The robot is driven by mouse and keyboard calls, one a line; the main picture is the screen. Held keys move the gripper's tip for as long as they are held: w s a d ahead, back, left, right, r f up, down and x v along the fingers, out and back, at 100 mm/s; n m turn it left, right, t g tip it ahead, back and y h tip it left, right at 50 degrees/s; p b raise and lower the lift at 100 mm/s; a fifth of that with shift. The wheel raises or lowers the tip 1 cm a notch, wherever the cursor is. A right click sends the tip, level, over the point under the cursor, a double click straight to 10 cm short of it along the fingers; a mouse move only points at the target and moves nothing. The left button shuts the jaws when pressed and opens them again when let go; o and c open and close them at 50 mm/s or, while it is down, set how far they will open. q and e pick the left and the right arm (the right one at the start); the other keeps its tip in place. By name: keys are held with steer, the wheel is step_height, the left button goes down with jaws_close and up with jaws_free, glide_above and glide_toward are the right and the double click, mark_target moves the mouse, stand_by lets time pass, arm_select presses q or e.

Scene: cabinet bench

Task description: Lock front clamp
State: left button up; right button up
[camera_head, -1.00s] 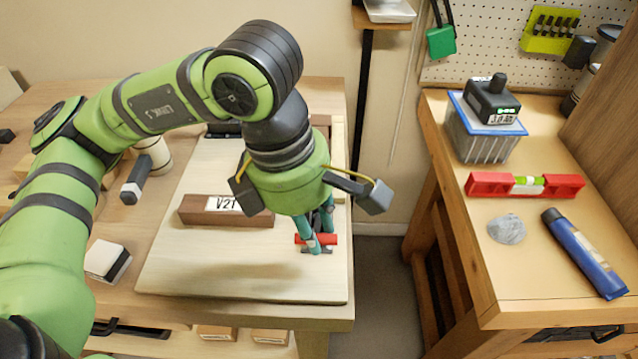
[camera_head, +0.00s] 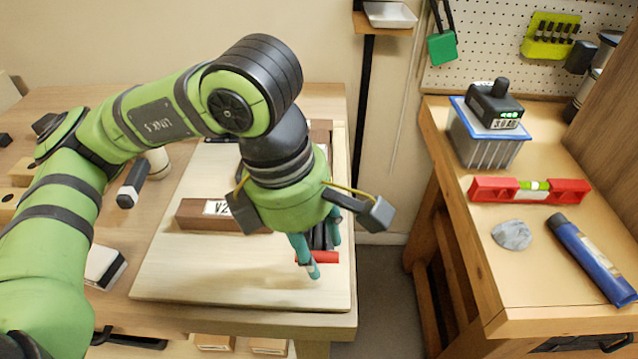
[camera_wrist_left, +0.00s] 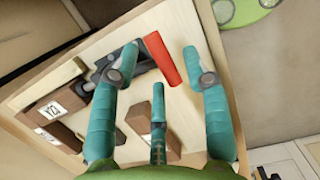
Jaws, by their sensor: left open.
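The clamp, with a red handle (camera_head: 322,257) and a dark metal body, sits near the front right of the pale wooden board (camera_head: 200,278). In the left wrist view the red handle (camera_wrist_left: 162,59) lies between the spread teal fingers, beside the dark clamp body (camera_wrist_left: 128,66). My left gripper (camera_head: 320,256) is open, pointing down over the clamp, with its fingers around the handle area. I cannot tell whether any finger touches the handle. The gripper hides part of the clamp in the head view. My right gripper is not in view.
A labelled brown block (camera_head: 195,213) lies on the board left of the gripper. A black-and-white block (camera_head: 105,267) sits left of the board. On the right bench are a red level (camera_head: 490,189), a grey stone (camera_head: 512,234) and a blue tube (camera_head: 590,258). A gap separates the benches.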

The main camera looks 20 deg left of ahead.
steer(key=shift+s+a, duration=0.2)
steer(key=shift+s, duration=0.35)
arm_select(q)
steer(key=shift+r, duration=0.3)
steer(key=shift+d+r+p, duration=0.1)
steer(key=shift+r+p, duration=0.55)
steer(key=shift+d+p+v, duration=0.2)
steer(key=shift+p+v, duration=0.3)
steer(key=shift+v, duration=0.35)
steer(key=shift+d+p+v, duration=0.15)
steer(key=shift+p+v, duration=0.3)
steer(key=shift+v, duration=0.4)
steer(key=shift+d+p+v, duration=0.2)
steer(key=shift+p+v, duration=0.3)
steer(key=shift+v, duration=0.35)
steer(key=shift+w, duration=0.2)
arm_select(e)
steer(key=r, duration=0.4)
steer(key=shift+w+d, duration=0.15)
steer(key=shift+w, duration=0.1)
arm_select(q)
steer(key=shift+r, duration=0.15)
